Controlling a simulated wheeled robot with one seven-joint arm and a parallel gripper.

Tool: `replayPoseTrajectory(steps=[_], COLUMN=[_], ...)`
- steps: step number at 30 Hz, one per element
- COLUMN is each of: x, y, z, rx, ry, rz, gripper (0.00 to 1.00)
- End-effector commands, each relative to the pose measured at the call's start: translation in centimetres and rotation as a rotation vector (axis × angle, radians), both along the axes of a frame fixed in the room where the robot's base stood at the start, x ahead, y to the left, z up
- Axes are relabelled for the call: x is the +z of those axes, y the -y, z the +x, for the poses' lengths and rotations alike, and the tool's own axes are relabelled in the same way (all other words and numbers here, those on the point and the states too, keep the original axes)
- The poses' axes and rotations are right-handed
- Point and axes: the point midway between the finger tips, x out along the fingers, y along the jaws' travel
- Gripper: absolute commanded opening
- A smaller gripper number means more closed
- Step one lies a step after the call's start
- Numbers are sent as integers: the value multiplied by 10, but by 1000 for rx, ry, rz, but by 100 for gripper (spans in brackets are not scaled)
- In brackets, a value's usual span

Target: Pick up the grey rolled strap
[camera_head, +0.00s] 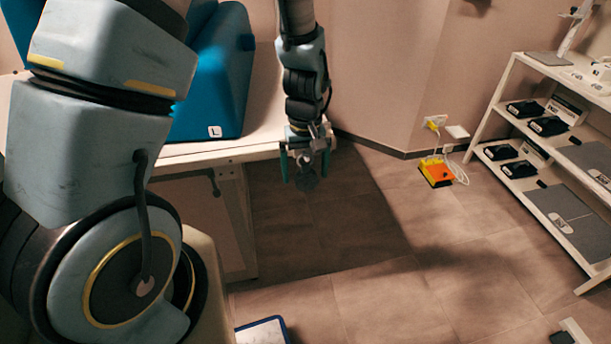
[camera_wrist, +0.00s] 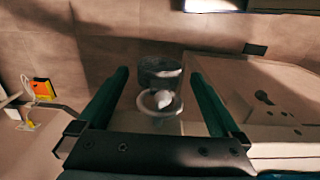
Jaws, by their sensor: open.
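My gripper (camera_head: 305,167) hangs beyond the front corner of the white table, over the floor, pointing down. Its two green fingers are apart, and they also show in the wrist view (camera_wrist: 160,78). A dark grey round thing, which looks like the grey rolled strap (camera_head: 307,183), shows between and just below the fingertips. In the wrist view the dark roll (camera_wrist: 160,70) lies between the fingertips, with a pale ring-shaped part in front of it. Gaps show on both sides, so no finger visibly touches it. I cannot tell what it rests on.
The white table (camera_head: 215,155) with blue padded blocks (camera_head: 215,85) stands left of my gripper. A white shelf rack (camera_head: 495,95) with black devices stands at right. An orange-yellow box (camera_head: 436,173) with cables sits on the floor by the wall. The middle floor is clear.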

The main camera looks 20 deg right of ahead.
Motion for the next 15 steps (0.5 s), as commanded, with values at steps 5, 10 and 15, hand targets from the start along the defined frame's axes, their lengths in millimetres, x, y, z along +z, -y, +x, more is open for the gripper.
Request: replayPoseTrajectory(steps=[5, 10, 15], x=[-1, -1, -1], y=[0, 0, 0], z=[0, 0, 0], rx=[0, -1, -1], ry=[1, 1, 1], rz=[-1, -1, -1], gripper=[100, 86, 67])
